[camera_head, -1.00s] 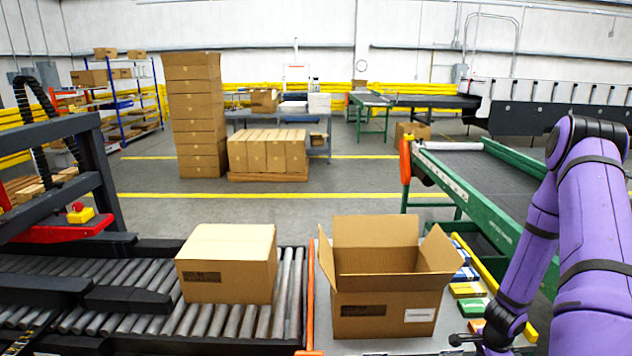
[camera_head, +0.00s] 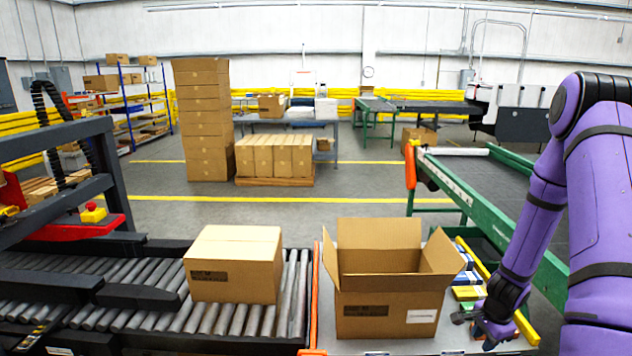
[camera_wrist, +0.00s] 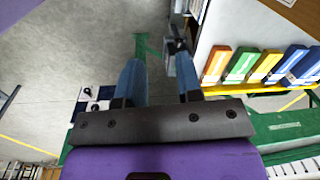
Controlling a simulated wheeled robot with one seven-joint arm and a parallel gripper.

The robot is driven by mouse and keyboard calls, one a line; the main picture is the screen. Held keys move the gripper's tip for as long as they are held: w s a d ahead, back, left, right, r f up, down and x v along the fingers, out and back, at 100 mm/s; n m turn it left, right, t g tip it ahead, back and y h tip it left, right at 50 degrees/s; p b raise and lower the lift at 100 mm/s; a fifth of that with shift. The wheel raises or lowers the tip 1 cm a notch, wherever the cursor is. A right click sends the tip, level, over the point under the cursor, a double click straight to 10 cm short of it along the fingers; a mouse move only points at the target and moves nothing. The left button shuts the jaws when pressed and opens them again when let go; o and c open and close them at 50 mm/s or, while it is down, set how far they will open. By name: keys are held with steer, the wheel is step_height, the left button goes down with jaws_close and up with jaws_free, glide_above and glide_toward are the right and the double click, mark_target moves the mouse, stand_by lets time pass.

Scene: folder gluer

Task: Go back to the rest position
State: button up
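My gripper (camera_wrist: 158,65) is open in the wrist view, its two blue-grey fingers apart with nothing between them. Grey floor shows beyond the fingers. In the head view my gripper (camera_head: 484,328) is at the lower right, low beside the open carton's right side; its fingertips are hard to make out there. My purple arm comes in from the right edge.
An open, empty-looking carton (camera_head: 385,305) stands on a light table right of the roller conveyor (camera_head: 292,300). A closed carton (camera_head: 235,270) sits on the rollers. Coloured boxes (camera_wrist: 255,66) stand on a yellow-edged shelf. A green-framed belt conveyor (camera_head: 480,190) is at right.

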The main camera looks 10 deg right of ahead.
steer(key=w+a+r+n+t, duration=0.15)
steer(key=a+r+n, duration=0.45)
steer(key=r, duration=0.8)
steer(key=w+a+r+n+t, duration=0.1)
steer(key=w+a+r+n, duration=0.15)
steer(key=a+r, duration=0.85)
steer(key=s+a+r+n, duration=0.4)
steer(key=s+r, duration=0.6)
steer(key=s+a+r+n+t, duration=0.1)
steer(key=s+a+r+n, duration=0.3)
steer(key=s+r, duration=0.6)
steer(key=shift+s+n, duration=0.45)
steer(key=shift+n, duration=0.3)
